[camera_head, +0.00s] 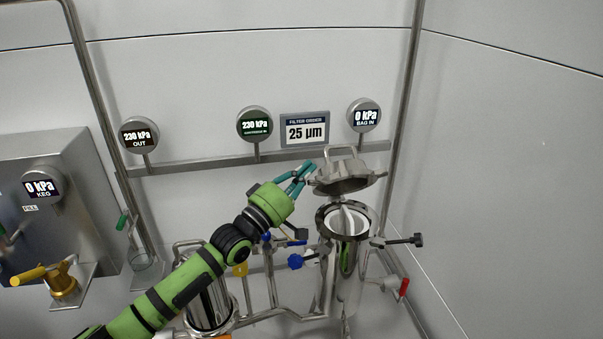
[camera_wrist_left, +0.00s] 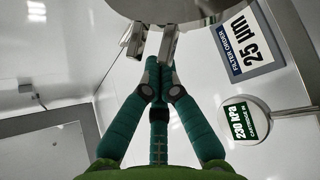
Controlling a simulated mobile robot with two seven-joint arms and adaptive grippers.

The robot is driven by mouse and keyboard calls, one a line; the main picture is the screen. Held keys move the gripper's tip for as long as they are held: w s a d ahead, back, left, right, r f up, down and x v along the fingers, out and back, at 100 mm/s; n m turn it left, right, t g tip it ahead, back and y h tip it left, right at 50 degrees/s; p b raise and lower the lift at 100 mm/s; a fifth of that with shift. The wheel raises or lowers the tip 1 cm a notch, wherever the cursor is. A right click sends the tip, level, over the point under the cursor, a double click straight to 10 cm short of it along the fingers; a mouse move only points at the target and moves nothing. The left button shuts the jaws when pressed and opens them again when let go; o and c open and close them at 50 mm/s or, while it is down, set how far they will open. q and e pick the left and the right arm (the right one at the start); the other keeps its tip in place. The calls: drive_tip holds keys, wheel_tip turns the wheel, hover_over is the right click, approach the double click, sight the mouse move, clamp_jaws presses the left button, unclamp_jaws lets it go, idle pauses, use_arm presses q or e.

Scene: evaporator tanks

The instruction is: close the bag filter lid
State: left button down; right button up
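The bag filter lid (camera_head: 343,176) is a shiny metal disc with a handle on top. It stands raised and tilted above the open bag filter housing (camera_head: 347,260), and a white bag rim (camera_head: 347,221) shows inside the mouth. My left gripper (camera_head: 309,170) is at the lid's left edge. In the left wrist view, its green fingertips (camera_wrist_left: 158,68) come together just below two metal lugs at the lid's rim (camera_wrist_left: 170,10). The fingers look shut with nothing between them; whether they touch the lugs is unclear. My right gripper is in neither view.
A swing bolt with a dark knob (camera_head: 418,240) sticks out right of the housing. A blue knob (camera_head: 295,261) and a red-handled valve (camera_head: 403,287) are close by. Gauges, a pipe rail (camera_head: 210,163) and a "25 µm" sign (camera_head: 305,129) are behind. The right wall is bare.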

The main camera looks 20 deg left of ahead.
use_arm(q)
drive_tip(key=shift+s+d+f+m+h+b, duration=0.25)
drive_tip(key=shift+s+f+m+h+b, duration=0.1)
drive_tip(key=shift+s+m+h+b, duration=0.3)
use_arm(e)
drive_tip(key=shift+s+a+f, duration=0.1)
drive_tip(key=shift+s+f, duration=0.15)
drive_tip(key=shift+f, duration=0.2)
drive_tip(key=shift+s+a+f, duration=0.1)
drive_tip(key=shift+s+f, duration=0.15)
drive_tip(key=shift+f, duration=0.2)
use_arm(q)
drive_tip(key=shift+w, duration=0.15)
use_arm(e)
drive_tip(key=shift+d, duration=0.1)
